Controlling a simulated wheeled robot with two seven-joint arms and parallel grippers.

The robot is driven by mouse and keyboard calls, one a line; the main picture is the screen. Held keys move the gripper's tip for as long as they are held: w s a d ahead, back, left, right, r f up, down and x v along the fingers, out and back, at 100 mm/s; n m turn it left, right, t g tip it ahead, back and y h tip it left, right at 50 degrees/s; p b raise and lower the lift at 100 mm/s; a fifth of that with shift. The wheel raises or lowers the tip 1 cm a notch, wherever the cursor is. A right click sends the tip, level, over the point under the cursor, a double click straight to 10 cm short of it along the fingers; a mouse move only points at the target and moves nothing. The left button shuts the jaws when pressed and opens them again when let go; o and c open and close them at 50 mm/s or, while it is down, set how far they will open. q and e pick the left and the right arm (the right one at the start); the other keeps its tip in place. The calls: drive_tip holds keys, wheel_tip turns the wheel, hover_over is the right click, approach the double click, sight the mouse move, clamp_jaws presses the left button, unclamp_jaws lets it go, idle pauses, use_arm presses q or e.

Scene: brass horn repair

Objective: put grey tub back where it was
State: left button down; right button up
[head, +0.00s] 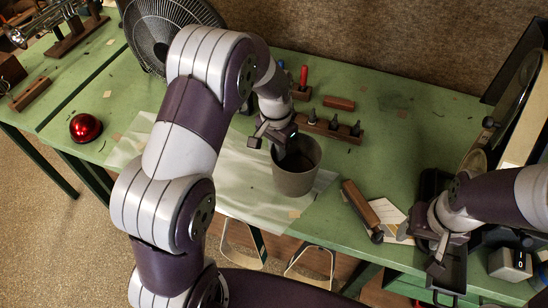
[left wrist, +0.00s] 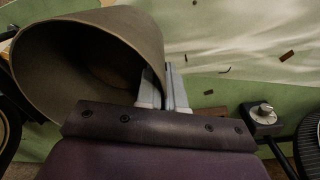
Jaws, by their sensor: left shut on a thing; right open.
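The grey tub (head: 293,182) is upright over the pale sheet (head: 240,178) in the middle of the green bench, in the head view. I cannot tell whether its base touches the sheet. My left gripper (head: 284,146) is shut on the tub's rim at its back left side. In the left wrist view the fingers (left wrist: 167,85) pinch the wall of the tub (left wrist: 95,55), which looks empty where its inside shows. My right gripper (head: 442,252) is open and empty above a black tray (head: 461,272) at the right front.
A fan (head: 160,28) stands at the back left and a red dome (head: 85,127) at the left. A wooden rack with dark tips (head: 328,127) lies behind the tub. A wooden-handled tool (head: 360,207) and papers (head: 392,218) lie right of it. The sheet's left part is clear.

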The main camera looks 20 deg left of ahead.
sight(295, 167)
use_arm(q)
drive_tip(key=f, duration=0.1)
drive_tip(key=a+f, duration=0.1)
drive_tip(key=f, duration=0.1)
drive_tip(key=f+p, duration=0.1)
drive_tip(key=f, duration=0.1)
drive_tip(key=shift+w+a+f, duration=0.1)
drive_tip(key=shift+a+f, duration=0.05)
drive_tip(key=shift+a, duration=0.1)
use_arm(e)
drive_tip(key=shift+w+r, duration=0.3)
drive_tip(key=shift+r, duration=0.4)
use_arm(q)
drive_tip(key=shift+w+f, duration=0.1)
use_arm(e)
drive_tip(key=shift+d+f, duration=0.1)
use_arm(q)
drive_tip(key=c, duration=1.3)
unclamp_jaws()
drive_tip(key=shift+o, duration=0.2)
